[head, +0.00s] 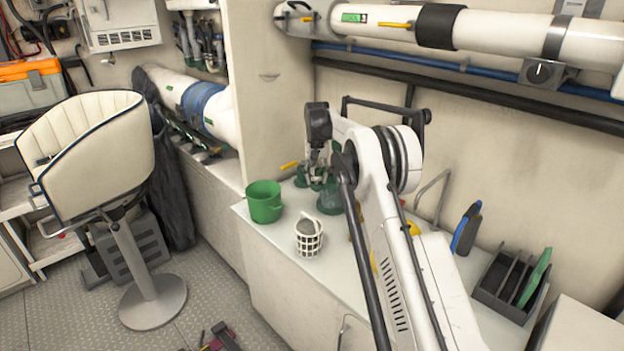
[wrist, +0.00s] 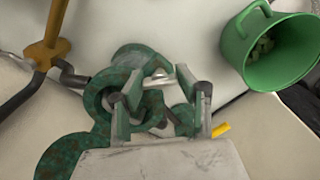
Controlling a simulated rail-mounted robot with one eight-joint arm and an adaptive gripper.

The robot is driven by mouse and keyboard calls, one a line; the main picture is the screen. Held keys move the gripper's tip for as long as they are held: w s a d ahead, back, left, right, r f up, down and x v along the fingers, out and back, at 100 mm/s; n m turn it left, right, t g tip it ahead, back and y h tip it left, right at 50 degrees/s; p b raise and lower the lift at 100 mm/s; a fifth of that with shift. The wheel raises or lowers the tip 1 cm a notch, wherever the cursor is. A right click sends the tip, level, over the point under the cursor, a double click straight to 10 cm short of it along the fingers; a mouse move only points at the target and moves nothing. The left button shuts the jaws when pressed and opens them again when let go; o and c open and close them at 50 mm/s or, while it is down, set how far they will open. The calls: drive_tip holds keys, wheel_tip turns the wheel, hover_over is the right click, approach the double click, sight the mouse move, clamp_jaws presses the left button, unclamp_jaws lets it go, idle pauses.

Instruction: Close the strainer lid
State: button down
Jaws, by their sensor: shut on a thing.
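The green, weathered strainer (head: 331,198) stands on the white counter near the partition wall, partly hidden behind my arm. In the wrist view its green round parts (wrist: 97,100) lie under and left of my fingers. My gripper (head: 318,172) is over the strainer, pointing down. In the wrist view my gripper (wrist: 161,95) has its fingers on either side of a small green and grey piece, which looks like part of the strainer lid (wrist: 152,106). The fingers hide much of it, so I cannot tell how far the lid is from its seat.
A green bucket (head: 264,203) with small pale bits inside stands left of the strainer. A white strainer basket (head: 309,240) holding something grey stands in front. A yellow-brown post (wrist: 48,45) is close by. A dark divided tray (head: 507,285) is at right.

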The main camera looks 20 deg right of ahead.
idle(0.3)
drive_tip(key=c, duration=1.2)
unclamp_jaws()
wheel_tip(320, 180, up, 12)
